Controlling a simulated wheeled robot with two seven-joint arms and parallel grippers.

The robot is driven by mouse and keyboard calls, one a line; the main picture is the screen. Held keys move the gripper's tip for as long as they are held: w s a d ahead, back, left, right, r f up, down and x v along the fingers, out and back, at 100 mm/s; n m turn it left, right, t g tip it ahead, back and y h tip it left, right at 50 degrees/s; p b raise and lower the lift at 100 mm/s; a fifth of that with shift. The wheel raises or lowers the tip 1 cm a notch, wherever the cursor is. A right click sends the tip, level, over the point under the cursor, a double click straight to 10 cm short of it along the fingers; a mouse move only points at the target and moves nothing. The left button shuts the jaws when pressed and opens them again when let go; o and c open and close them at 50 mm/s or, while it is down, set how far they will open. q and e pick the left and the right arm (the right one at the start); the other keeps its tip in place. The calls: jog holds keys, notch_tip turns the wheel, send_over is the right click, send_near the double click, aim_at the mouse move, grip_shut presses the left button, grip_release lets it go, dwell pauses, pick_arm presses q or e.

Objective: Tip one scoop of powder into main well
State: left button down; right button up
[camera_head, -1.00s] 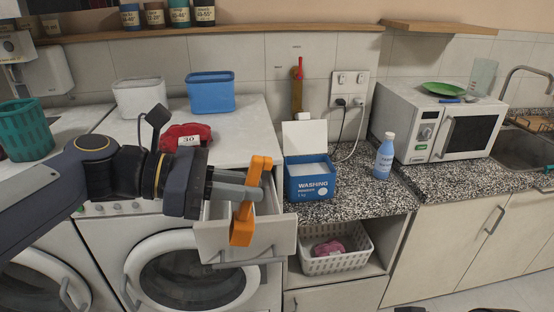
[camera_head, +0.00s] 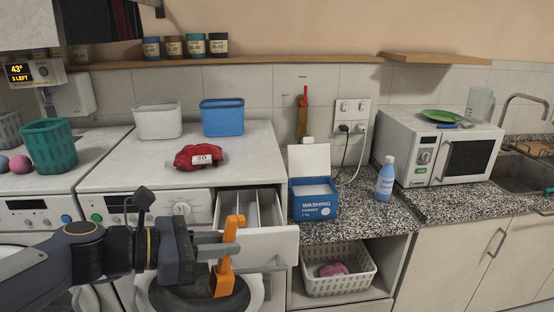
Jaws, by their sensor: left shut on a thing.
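My left gripper (camera_head: 222,243) is shut on an orange scoop (camera_head: 223,279). It holds the scoop in front of the washing machine's open detergent drawer (camera_head: 262,238), a little below the drawer's top rim. The drawer is divided into compartments (camera_head: 256,209) by thin walls; I cannot tell whether powder lies in them. The scoop's inside is not visible. The blue washing powder box (camera_head: 313,208) stands on the speckled counter right of the drawer, with its white lid up and white powder (camera_head: 313,189) showing. My right gripper is not in view.
A red cloth bundle (camera_head: 198,157) marked 30 lies on the machine top, with white (camera_head: 158,121) and blue (camera_head: 222,117) tubs behind. A basket (camera_head: 338,276) sits below.

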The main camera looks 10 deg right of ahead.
pick_arm(q)
jog(key=w+a+f+n+t+y, duration=0.4)
jog(key=a+f, duration=0.3)
jog(key=f, duration=0.3)
jog(key=w+a+f+n+t+y, duration=0.5)
jog(key=a+f+n, duration=0.2)
jog(key=f, duration=0.4)
jog(key=shift+w+a+f+t+y, duration=0.15)
jog(key=shift+w+a+t+y, duration=0.2)
jog(key=shift+a, duration=0.35)
